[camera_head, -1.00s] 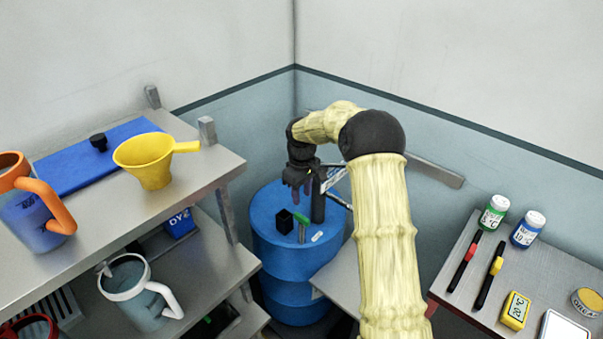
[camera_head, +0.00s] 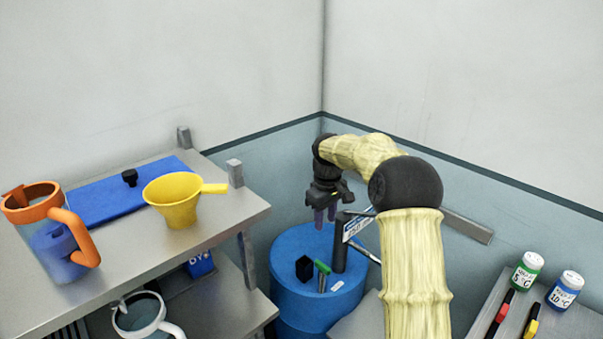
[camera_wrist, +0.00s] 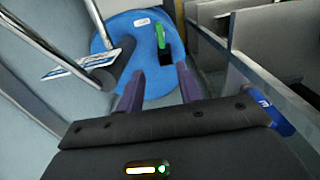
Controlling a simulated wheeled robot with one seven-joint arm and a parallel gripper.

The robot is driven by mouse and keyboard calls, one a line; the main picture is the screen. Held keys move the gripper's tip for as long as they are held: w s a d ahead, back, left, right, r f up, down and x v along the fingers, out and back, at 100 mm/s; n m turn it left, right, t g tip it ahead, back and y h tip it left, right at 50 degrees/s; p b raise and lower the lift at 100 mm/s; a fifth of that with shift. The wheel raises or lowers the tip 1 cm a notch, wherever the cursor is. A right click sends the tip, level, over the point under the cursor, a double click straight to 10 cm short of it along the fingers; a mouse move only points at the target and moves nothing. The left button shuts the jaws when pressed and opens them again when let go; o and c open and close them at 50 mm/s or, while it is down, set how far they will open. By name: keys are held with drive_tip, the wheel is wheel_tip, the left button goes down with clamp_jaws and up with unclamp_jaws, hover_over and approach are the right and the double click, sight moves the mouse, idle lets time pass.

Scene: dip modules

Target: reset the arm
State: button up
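My gripper (camera_head: 325,214) is at the end of my yellow-covered arm, above the blue drum (camera_head: 296,245) in the corner. It points down and its two purple fingers are apart with nothing between them. In the wrist view the spread fingers (camera_wrist: 158,88) show over the blue drum top (camera_wrist: 117,22). The green item also shows in the wrist view (camera_wrist: 161,34).
A dark post (camera_head: 340,245) with a label plate (camera_head: 355,228) rises beside my gripper. The left shelf holds a yellow funnel (camera_head: 178,203), an orange-handled jug (camera_head: 60,245) and a blue mat (camera_head: 115,205).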

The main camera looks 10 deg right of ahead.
drive_tip(key=s+f+m+t, duration=0.2)
drive_tip(key=s+m, duration=0.5)
drive_tip(key=s, duration=2.2)
drive_tip(key=shift+s+f+t, duration=0.3)
drive_tip(key=shift+s+f, duration=0.1)
drive_tip(key=shift+f, duration=0.1)
